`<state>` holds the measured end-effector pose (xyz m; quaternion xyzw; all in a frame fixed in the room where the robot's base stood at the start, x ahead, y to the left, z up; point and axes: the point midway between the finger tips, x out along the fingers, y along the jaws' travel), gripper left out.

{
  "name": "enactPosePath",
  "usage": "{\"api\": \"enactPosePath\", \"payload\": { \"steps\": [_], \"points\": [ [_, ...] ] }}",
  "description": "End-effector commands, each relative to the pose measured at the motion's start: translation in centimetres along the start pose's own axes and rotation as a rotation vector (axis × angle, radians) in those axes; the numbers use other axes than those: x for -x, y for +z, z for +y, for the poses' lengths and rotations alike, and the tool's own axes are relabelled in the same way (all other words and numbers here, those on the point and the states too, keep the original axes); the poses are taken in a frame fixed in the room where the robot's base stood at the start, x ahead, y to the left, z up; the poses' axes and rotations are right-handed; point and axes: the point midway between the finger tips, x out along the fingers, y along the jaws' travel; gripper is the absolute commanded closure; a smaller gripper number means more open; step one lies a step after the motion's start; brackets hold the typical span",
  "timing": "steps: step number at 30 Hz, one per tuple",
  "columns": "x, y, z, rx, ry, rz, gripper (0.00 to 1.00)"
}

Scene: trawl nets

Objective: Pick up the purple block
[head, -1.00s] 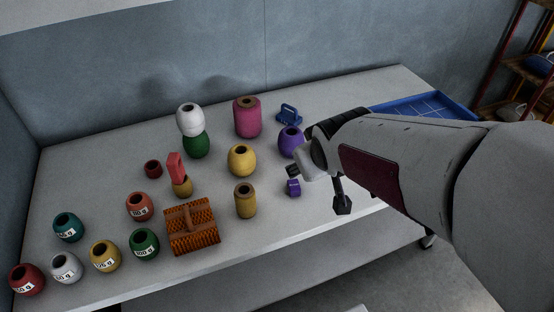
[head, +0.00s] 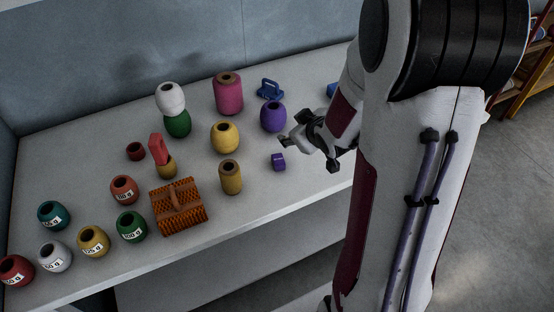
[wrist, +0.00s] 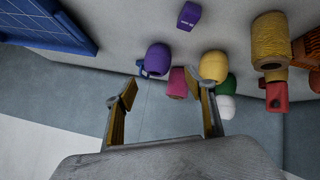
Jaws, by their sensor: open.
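The purple block (head: 278,161) is a small cube on the grey table, toward its front edge. It also shows in the wrist view (wrist: 189,16) at the top, beyond the fingertips. My gripper (head: 296,143) is to the right of and a little above the block in the head view, apart from it. In the wrist view my gripper (wrist: 163,97) has its two fingers spread wide with nothing between them. A purple float (head: 273,117) stands behind the block and also shows in the wrist view (wrist: 157,59).
A yellow float (head: 225,137), a tan spool (head: 231,177) and a pink spool (head: 228,93) stand left of the block. An orange brush (head: 180,206) lies further left. A blue-handled item (head: 270,89) is at the back. A blue tray (wrist: 45,25) shows in the wrist view.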

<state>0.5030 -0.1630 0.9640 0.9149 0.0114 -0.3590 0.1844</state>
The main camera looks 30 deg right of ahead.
Motion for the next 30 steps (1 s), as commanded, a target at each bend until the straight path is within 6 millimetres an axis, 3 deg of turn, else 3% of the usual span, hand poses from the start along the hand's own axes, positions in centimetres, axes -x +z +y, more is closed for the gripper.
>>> {"api": "enactPosePath", "payload": {
  "steps": [15, 30],
  "points": [
    [-5.8, 4.1, -1.4, -0.004, -0.089, 0.150, 0.46],
    [-8.2, 7.7, -3.7, -0.086, -0.162, 0.325, 0.46]
  ]
}}
